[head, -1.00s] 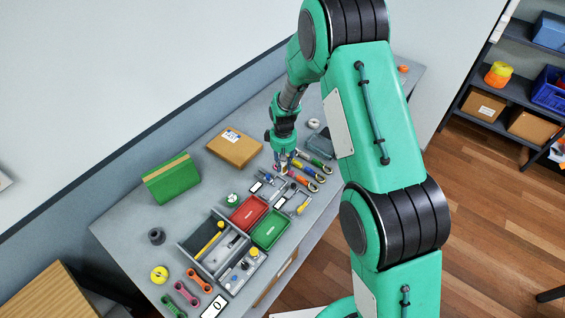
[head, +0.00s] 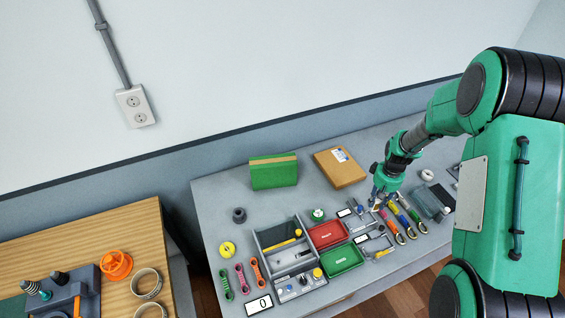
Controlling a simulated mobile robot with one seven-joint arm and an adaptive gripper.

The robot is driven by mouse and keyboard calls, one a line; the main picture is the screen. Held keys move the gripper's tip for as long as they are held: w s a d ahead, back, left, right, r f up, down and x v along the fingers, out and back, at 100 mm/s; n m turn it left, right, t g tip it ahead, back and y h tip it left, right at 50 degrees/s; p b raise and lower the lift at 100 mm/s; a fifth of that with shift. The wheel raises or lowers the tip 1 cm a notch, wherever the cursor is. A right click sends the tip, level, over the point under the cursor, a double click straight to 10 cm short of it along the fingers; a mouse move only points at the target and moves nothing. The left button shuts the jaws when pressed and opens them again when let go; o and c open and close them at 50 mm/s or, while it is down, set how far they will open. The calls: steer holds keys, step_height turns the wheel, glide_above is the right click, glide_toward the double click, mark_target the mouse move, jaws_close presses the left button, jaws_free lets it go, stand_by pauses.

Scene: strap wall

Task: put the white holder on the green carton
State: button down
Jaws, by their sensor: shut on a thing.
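The green carton (head: 273,174) stands at the back of the grey bench, left of the brown box, with a tan strip along its top. My gripper (head: 376,204) is over the right part of the bench, near the row of coloured-handled tools. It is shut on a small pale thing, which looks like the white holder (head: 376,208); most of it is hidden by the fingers. I cannot tell whether it is clear of the bench top. The carton is well to the left of my gripper.
A brown box (head: 340,167) lies between carton and gripper. Red (head: 327,234) and green (head: 343,258) trays and a grey organiser (head: 262,241) fill the front. A dark cup (head: 239,215) stands left of the carton. A wooden table (head: 85,245) is at far left.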

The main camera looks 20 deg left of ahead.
steer(key=s+a+r+n+p, duration=0.1)
steer(key=s+a+r, duration=0.3)
steer(key=a, duration=0.8)
steer(key=s+a+r+n+p, duration=0.1)
steer(key=s+a+r+p, duration=0.2)
steer(key=a, duration=0.9)
steer(key=s+a+r+n+p, duration=0.1)
steer(key=s+a+r, duration=0.5)
steer(key=a, duration=0.6)
steer(key=shift+s+a+r+p, duration=0.35)
steer(key=shift+r+p, duration=0.25)
steer(key=shift+r, duration=0.3)
steer(key=shift+w, duration=0.15)
steer(key=p, duration=0.3)
glide_toward(267, 162)
steer(key=shift+s+d+f, duration=0.2)
steer(key=shift+s+f, duration=0.1)
steer(key=shift+w+a, duration=0.15)
steer(key=shift+w, duration=0.05)
steer(key=shift+f+p, duration=0.4)
steer(key=shift+f, duration=1.35)
steer(key=shift+f, duration=0.15)
